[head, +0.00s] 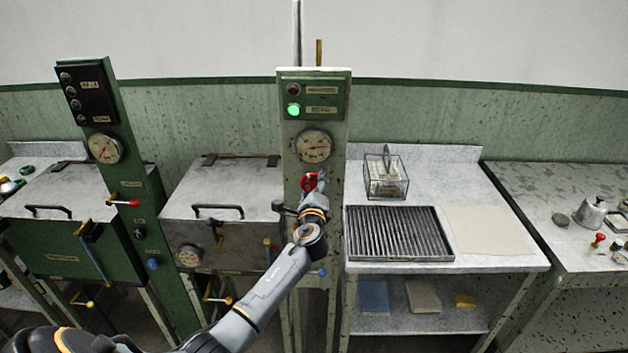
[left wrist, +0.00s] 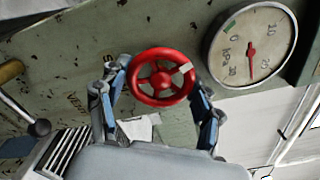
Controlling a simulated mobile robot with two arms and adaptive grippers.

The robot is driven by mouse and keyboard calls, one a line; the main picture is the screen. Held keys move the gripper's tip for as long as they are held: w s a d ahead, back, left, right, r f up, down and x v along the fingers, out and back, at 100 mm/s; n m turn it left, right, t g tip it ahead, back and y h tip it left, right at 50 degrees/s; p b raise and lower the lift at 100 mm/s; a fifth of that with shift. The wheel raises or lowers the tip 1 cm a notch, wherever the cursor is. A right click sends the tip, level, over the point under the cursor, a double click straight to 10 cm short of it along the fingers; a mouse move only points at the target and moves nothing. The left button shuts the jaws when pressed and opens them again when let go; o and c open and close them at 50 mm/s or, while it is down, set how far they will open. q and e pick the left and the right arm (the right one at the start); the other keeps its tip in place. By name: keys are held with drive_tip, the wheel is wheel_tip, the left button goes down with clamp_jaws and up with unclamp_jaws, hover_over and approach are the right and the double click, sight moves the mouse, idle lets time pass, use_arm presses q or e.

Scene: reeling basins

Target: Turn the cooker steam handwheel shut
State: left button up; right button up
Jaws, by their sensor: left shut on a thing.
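The red cooker steam handwheel (head: 308,181) is on the front of the pale panel column in the head view, partly hidden by my left gripper (head: 314,196). In the left wrist view the handwheel (left wrist: 161,77) shows whole, a round red rim with spokes and a pale mark at its upper right. My left gripper (left wrist: 158,98) has one blue-padded finger at each side of the rim and is shut on the wheel. A pressure gauge (head: 313,146) sits above the wheel; it also shows in the left wrist view (left wrist: 252,45). My right gripper is not in view.
A green lamp (head: 293,110) glows on the column's top panel. A grey lidded basin (head: 222,190) stands left of the column. A bench with a dark slatted rack (head: 398,233) and a wire basket (head: 386,178) stands right.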

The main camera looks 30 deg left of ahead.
use_arm(q)
drive_tip(key=m, duration=0.1)
drive_tip(key=m+p, duration=0.1)
drive_tip(key=m, duration=0.1)
drive_tip(key=m+p, duration=0.1)
drive_tip(key=shift+a+r+m, duration=0.1)
drive_tip(key=shift+r+m, duration=0.2)
idle(0.5)
drive_tip(key=o, duration=1.1)
drive_tip(key=shift+w+f, duration=0.1)
drive_tip(key=shift+o, duration=0.3)
drive_tip(key=shift+f, duration=0.15)
drive_tip(key=v, duration=1.2)
